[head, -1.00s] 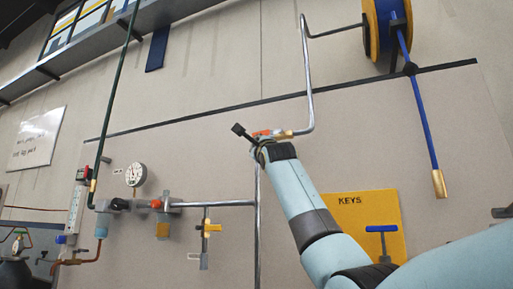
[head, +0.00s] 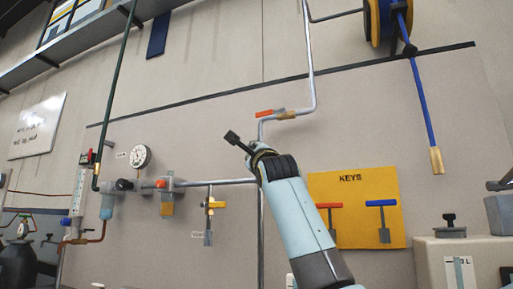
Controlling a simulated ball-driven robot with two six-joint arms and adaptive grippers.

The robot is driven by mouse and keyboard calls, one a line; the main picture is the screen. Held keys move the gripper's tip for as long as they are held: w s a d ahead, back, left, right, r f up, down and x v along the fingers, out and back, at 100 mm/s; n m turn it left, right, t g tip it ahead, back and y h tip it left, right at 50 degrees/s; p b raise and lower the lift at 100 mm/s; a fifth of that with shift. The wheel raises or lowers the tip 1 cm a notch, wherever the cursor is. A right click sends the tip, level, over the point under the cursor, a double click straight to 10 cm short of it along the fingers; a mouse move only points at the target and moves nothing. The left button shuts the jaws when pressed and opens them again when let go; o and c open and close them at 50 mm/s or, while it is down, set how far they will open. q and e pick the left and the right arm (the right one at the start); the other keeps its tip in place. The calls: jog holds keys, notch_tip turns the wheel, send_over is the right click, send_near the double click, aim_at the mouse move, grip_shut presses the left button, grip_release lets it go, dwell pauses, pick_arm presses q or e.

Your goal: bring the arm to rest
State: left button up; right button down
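My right arm (head: 301,215), pale blue with dark joints, rises from the bottom, right of centre. Its black gripper (head: 232,138) points up and left in front of the wall panel. It is seen too nearly edge-on to tell whether its fingers are open or shut, and nothing shows held in it. It appears just below and left of an orange-handled valve (head: 286,115) on the steel pipe. Depth between them is unclear. My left gripper is not in view.
A yellow KEYS board (head: 350,234) holds a red T-handle key (head: 329,207) and a blue T-handle key (head: 381,203). Pipes, a gauge (head: 140,156) and valves line the left. A blue hose (head: 422,115) hangs from a reel (head: 376,22). A beige cabinet (head: 428,265) stands at lower right.

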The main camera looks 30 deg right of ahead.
jog(key=shift+s+a+f, duration=0.2)
jog(key=shift+s+f, duration=0.1)
jog(key=shift+f, duration=0.1)
